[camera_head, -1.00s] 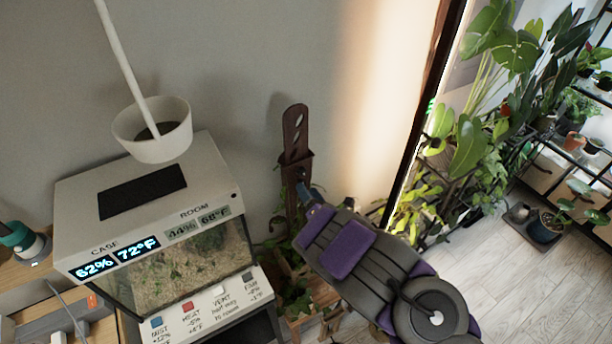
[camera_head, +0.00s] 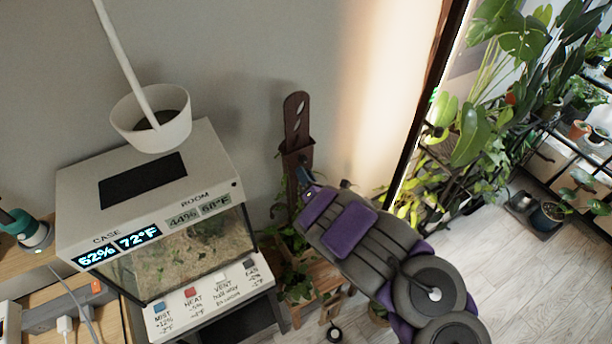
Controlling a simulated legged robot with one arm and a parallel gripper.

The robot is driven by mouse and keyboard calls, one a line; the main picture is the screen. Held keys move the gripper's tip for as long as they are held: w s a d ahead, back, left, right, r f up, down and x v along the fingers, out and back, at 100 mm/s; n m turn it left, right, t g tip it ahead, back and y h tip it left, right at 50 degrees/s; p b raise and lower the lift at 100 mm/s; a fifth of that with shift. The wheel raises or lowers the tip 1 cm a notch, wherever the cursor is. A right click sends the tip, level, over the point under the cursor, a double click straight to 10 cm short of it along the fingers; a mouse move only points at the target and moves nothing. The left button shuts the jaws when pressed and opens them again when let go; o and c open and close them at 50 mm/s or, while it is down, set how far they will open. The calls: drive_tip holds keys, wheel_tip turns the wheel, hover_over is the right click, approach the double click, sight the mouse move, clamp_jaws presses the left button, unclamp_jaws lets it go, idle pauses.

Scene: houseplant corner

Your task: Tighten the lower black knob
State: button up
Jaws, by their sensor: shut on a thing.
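A brown slotted upright (camera_head: 297,118) rises from a brown sleeve against the wall, behind the plant stand. My gripper (camera_head: 306,192), at the end of my grey and purple arm, reaches up from the lower right to the sleeve's right side. Its jaws are shut at the sleeve, on what appears to be the lower black knob. The knob and most of the fingertips are hidden behind my wrist, so how the knob is turned cannot be seen.
A glass case (camera_head: 190,262) with a lit display stands left, a white pot (camera_head: 150,133) on its lid. A wooden plant stand (camera_head: 318,285) sits below my arm. A dark-framed panel (camera_head: 425,105) and several plants are on the right.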

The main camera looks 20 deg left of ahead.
drive_tip(key=shift+f, duration=0.1)
drive_tip(key=shift+c, duration=1.1)
drive_tip(key=shift+m, duration=0.4)
drive_tip(key=shift+d+f+m+g+y+p, duration=0.15)
drive_tip(key=shift+m+g+p, duration=0.3)
drive_tip(key=shift+m+p, duration=2.9)
drive_tip(key=shift+a+r+m+g+y+p, duration=0.1)
drive_tip(key=shift+m+g+y+p, duration=0.55)
drive_tip(key=shift+m, duration=5.15)
drive_tip(key=shift+d+f+m+g+h+p, duration=0.1)
drive_tip(key=shift+m+g+h+p, duration=0.1)
drive_tip(key=shift+m+p, duration=3.3)
drive_tip(key=shift+m+b, duration=1.05)
drive_tip(key=shift+m, duration=0.1)
